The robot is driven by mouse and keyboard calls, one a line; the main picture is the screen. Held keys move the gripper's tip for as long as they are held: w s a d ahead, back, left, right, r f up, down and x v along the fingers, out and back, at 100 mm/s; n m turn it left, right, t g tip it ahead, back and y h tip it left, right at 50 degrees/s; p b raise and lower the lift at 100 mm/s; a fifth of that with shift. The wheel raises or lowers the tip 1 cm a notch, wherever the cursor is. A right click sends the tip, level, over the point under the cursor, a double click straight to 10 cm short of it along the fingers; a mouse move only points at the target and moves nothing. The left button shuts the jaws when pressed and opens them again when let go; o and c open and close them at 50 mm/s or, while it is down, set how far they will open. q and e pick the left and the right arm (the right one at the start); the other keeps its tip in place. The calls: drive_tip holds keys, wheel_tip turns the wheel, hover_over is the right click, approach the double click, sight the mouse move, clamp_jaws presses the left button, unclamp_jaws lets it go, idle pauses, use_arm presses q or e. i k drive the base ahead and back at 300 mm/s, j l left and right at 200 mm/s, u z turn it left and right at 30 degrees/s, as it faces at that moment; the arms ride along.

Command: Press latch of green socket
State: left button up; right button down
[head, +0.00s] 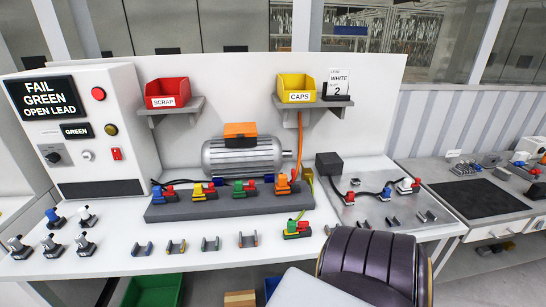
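The green socket (239,190) sits in a row on a long dark grey block (210,209), below the motor. It has red parts on top. It is too small to tell how its latch stands. Blue (157,193), yellow (198,192) and orange (283,185) sockets stand in the same row. Another green connector (297,229) with red parts lies on the white table in front of the block's right end, below a yellow-green wire.
A tester box (75,130) at left reads "FAIL GREEN OPEN LEAD". Several small clips (210,244) line the table front. Several plugs (54,218) stand at front left. Red (167,91) and yellow (296,87) bins sit on shelves above. A grey plate (375,212) lies right.

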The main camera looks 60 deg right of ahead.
sight(251, 183)
drive_tip(key=z, duration=1.7)
